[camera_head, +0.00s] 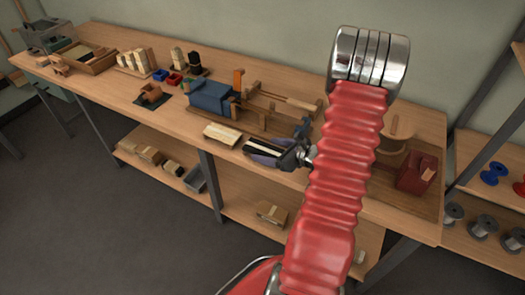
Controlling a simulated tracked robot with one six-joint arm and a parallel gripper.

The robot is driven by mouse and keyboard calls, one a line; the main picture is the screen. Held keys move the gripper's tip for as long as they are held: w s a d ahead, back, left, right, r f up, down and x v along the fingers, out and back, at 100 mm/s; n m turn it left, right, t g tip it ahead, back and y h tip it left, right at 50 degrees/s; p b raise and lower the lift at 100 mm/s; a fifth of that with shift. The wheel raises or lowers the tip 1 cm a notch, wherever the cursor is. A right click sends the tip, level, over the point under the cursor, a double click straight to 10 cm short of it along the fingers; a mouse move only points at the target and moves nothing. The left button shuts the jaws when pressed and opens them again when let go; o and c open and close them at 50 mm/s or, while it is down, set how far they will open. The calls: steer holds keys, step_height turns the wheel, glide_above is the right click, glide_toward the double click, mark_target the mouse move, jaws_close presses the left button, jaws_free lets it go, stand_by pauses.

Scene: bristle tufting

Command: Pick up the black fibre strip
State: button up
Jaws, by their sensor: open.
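My gripper (284,157) is small and dark in the picture, low over the front edge of the workbench, left of my red arm. Its jaws are open. Just left of it, a dark blue pad or holder (256,157) carries a pale strip (262,149) with thin black strips along it. One of these may be the black fibre strip, but they are too small to tell apart for sure. My gripper overlaps the right end of this group, and I cannot tell whether it touches it. No strip is seen clearly between the jaws.
A pale wooden block (222,134) lies left of the pad. A blue clamp-like machine (212,96) stands behind it. Racks with pale (134,61) and black (194,59) tufts stand at the back left. A red box (417,172) stands at right. My arm hides part of the bench.

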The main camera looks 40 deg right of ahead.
mark_target(269, 151)
steer(key=shift+c, duration=0.3)
steer(key=c, duration=1.1)
steer(key=shift+c, duration=0.2)
steer(key=shift+r, duration=0.15)
steer(key=shift+r, duration=4.85)
